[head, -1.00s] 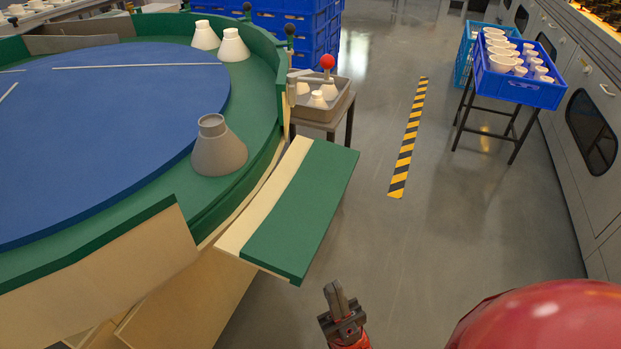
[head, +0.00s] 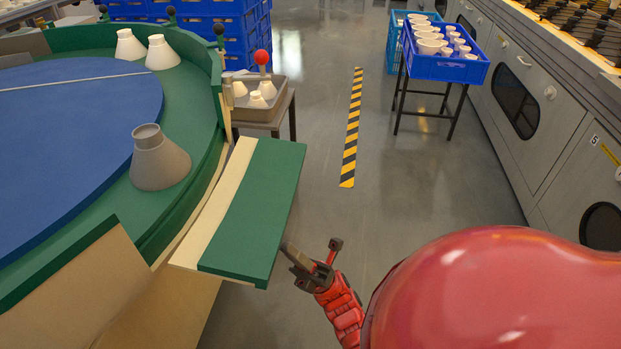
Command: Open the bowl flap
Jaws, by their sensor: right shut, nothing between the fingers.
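The bowl flap (head: 254,207) is a green board with a cream inner strip. It sticks out roughly level from a gap in the green rim of the round, blue-topped bowl table (head: 60,130). My right gripper (head: 288,249) is shut and empty, with its tip close beside the flap's near right edge. I cannot tell whether it touches the flap. My left gripper is not in view.
A grey cone (head: 160,165) and white cones (head: 162,54) stand on the table's green ring. A grey tray (head: 262,103) with white cones sits on a small stand behind the flap. Blue crates (head: 445,68) stand at the back right. The floor right of the flap is clear.

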